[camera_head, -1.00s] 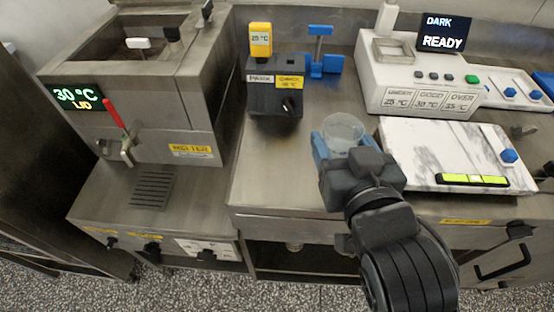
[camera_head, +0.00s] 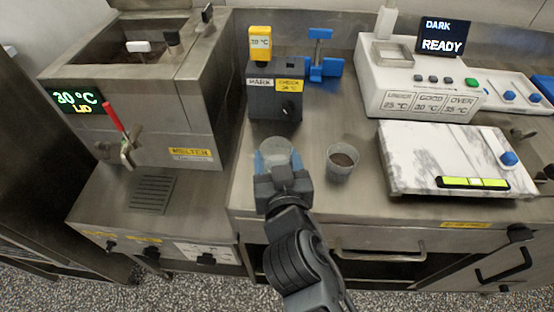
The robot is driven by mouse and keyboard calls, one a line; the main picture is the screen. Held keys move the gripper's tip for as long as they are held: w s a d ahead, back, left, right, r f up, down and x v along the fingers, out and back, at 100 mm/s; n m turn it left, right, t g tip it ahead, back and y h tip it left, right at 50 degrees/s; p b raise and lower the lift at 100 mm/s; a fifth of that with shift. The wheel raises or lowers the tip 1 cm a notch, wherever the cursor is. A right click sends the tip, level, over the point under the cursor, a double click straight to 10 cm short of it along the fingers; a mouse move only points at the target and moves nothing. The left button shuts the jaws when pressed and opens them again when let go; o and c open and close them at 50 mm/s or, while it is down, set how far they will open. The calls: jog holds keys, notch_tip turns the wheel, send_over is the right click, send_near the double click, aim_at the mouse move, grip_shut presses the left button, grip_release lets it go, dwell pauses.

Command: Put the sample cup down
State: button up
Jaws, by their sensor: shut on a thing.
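A translucent cup (camera_head: 276,148), which looks like the sample cup, stands between the blue fingers of my gripper (camera_head: 275,163). My gripper is shut on it, over the steel counter (camera_head: 240,192) in front of the dark block marked PARK. The gripper hides the cup's lower part, so I cannot tell whether it touches the counter. A second clear cup (camera_head: 342,162) with brown contents stands upright on the counter to the right, apart from my gripper.
A marble slab (camera_head: 425,148) lies right of the second cup, below a white READY tester (camera_head: 410,88). The melter (camera_head: 160,135) stands left.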

jog(key=shift+f+b, duration=0.3)
jog(key=shift+f, duration=0.05)
jog(key=o, duration=1.1)
jog(key=shift+r+p, duration=0.15)
jog(key=shift+p, duration=0.25)
